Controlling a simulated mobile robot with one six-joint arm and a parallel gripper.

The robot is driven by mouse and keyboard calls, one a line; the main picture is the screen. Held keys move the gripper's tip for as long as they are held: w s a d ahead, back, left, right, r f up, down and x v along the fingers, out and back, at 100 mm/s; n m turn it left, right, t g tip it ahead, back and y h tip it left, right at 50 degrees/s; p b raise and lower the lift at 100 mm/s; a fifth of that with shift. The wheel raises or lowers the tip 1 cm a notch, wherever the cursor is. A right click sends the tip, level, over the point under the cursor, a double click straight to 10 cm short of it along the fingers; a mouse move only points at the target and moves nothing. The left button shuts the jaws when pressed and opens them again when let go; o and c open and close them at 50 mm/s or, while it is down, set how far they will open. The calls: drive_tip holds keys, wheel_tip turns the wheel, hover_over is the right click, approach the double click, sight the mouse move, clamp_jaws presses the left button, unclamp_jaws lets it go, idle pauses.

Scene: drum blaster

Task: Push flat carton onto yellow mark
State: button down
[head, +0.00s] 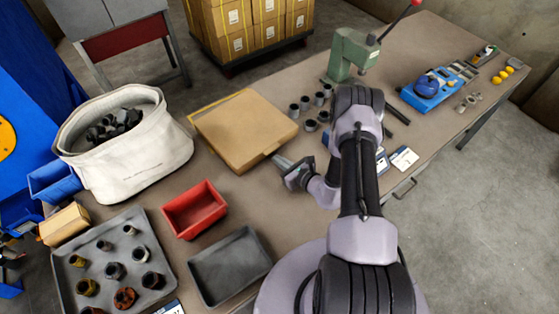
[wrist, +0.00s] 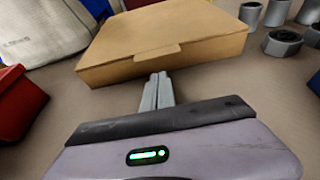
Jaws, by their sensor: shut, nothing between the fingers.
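The flat carton (head: 243,129) is a closed brown box lying flat on the table, left of my arm. In the wrist view the carton (wrist: 160,45) lies straight ahead, its front side and small flap facing me. A thin yellow strip, seemingly part of the yellow mark (head: 212,104), shows along the carton's far left edge; the rest of the mark is hidden. My gripper (head: 279,161) is shut and empty, low at the carton's near right side. In the wrist view its fingertips (wrist: 159,78) point at the front side; I cannot tell whether they touch it.
A white fabric bin (head: 125,160) of dark parts stands left of the carton. A red tray (head: 194,209) and a grey tray (head: 229,266) lie nearer. Several grey metal cylinders (head: 306,103) and a green press (head: 350,52) stand right of and beyond the carton.

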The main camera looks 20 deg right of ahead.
sight(265, 147)
drive_tip(key=shift+w, duration=0.1)
drive_tip(key=shift+w+a+b, duration=0.35)
drive_tip(key=shift+w+b, duration=0.15)
drive_tip(key=shift+w, duration=0.75)
drive_tip(key=shift+w+a+b, duration=0.4)
drive_tip(key=shift+w+b, duration=0.05)
drive_tip(key=shift+w, duration=0.8)
drive_tip(key=shift+w+a+b, duration=0.35)
drive_tip(key=shift+w+b, duration=0.15)
drive_tip(key=shift+w, duration=0.75)
drive_tip(key=shift+w+a+b, duration=0.25)
drive_tip(key=shift+w+b, duration=0.15)
drive_tip(key=shift+w, duration=0.3)
drive_tip(key=shift+w+a+b, duration=0.2)
drive_tip(key=shift+w+b, duration=0.15)
drive_tip(key=shift+w, duration=0.35)
drive_tip(key=p+v, duration=0.1)
drive_tip(key=v, duration=0.1)
drive_tip(key=r+p+v, duration=0.1)
drive_tip(key=v, duration=0.1)
drive_tip(key=p+v, duration=0.2)
drive_tip(key=shift+d+r, duration=0.1)
drive_tip(key=shift+r, duration=0.3)
drive_tip(key=shift+s, duration=0.25)
